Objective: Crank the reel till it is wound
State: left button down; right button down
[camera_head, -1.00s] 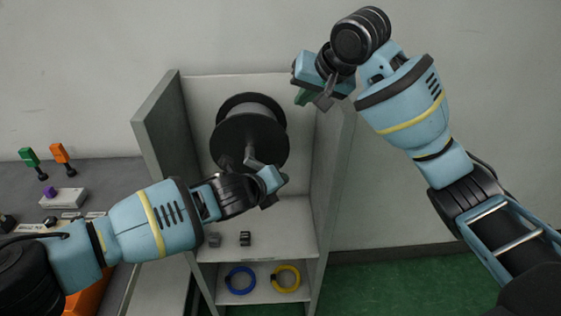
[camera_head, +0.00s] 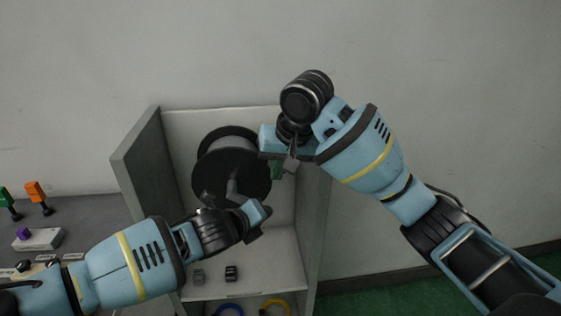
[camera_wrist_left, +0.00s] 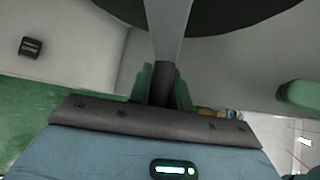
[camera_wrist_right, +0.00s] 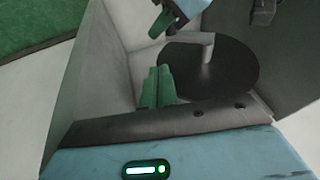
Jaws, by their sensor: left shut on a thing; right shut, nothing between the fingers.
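The reel (camera_head: 228,172) is a dark spool with round flanges inside an open grey cabinet. Its grey crank arm (camera_head: 233,190) hangs down from the hub. My left gripper (camera_head: 258,218) is at the crank's lower end. In the left wrist view its green fingers are shut around the dark crank handle (camera_wrist_left: 163,85), below the grey crank arm (camera_wrist_left: 168,30). My right gripper (camera_head: 278,170) is right of the reel, near the cabinet's right wall. In the right wrist view its green fingers (camera_wrist_right: 157,88) are shut and empty, with the reel (camera_wrist_right: 210,70) beyond them.
The cabinet's side walls (camera_head: 140,165) stand close around the reel. A side table at left holds green and orange levers (camera_head: 36,192).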

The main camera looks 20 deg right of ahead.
jog(key=a+x, duration=0.1)
jog(key=x, duration=0.7)
jog(key=shift+s+a+f, duration=0.15)
jog(key=shift+a+f, duration=0.05)
jog(key=shift+a, duration=0.2)
pick_arm(q)
jog(key=shift+s+d, duration=0.15)
pick_arm(e)
jog(key=shift+a+f+y, duration=0.2)
jog(key=shift+f+y, duration=0.1)
jog(key=shift+f, duration=0.3)
pick_arm(q)
jog(key=shift+r, duration=0.1)
jog(key=c, duration=1.3)
grip_release()
pick_arm(e)
jog(key=shift+a, duration=0.1)
